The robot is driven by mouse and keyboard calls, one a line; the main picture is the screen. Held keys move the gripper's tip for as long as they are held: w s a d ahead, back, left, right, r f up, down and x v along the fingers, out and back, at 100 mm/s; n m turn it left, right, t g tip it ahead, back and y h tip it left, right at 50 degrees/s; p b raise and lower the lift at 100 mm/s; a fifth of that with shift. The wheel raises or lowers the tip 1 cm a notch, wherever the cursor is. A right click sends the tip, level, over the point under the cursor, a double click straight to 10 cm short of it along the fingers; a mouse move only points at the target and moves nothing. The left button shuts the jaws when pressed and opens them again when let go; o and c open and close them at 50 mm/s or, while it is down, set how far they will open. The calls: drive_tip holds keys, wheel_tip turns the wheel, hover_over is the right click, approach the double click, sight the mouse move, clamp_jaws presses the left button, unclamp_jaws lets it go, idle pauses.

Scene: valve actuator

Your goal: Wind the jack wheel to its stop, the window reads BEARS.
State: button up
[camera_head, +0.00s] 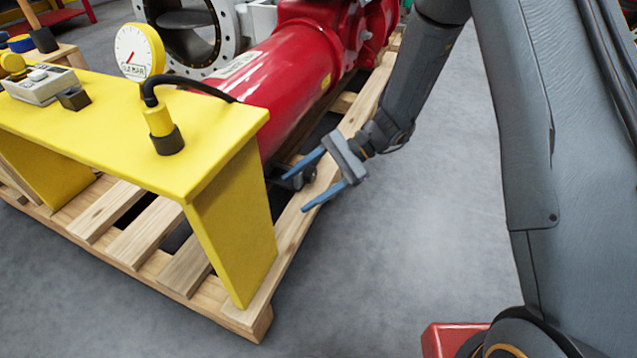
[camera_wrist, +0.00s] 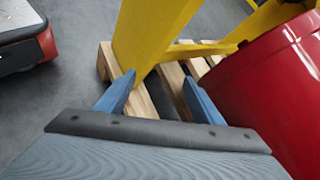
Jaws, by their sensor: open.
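My gripper (camera_head: 301,190) is open, with its two blue fingers apart and nothing seen between them. It is beside the pallet's edge, between the yellow bench leg and the red cylinder (camera_head: 290,75). A small dark part (camera_head: 291,183) shows low beside the upper finger, partly hidden; I cannot tell whether it is the jack wheel. No window reading BEARS is legible. In the wrist view my gripper's fingers (camera_wrist: 157,82) point toward the pallet (camera_wrist: 112,68) and the yellow leg (camera_wrist: 143,40), with the red cylinder (camera_wrist: 275,90) on the right.
A yellow bench (camera_head: 130,130) stands on the wooden pallet (camera_head: 258,318). It carries a round gauge (camera_head: 137,52), a black hose (camera_head: 185,81) and a small control box (camera_head: 40,85). A flanged valve body (camera_head: 190,40) stands behind.

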drive_tip(key=w+d+f+m+t+y+b, duration=0.25)
drive_tip(key=w+f+m+t+y, duration=0.2)
drive_tip(key=w+f, duration=0.5)
drive_tip(key=m+t+y+b, duration=0.2)
drive_tip(key=m+t, duration=0.4)
approach(314, 177)
drive_tip(key=x, duration=0.2)
drive_tip(key=b+x, duration=0.1)
drive_tip(key=x, duration=0.2)
drive_tip(key=b+x, duration=0.1)
drive_tip(key=x, duration=0.2)
drive_tip(key=shift+w+a+f+b, duration=0.15)
drive_tip(key=shift+w+a+b, duration=0.15)
drive_tip(key=shift+b, duration=0.1)
drive_tip(key=c, duration=1)
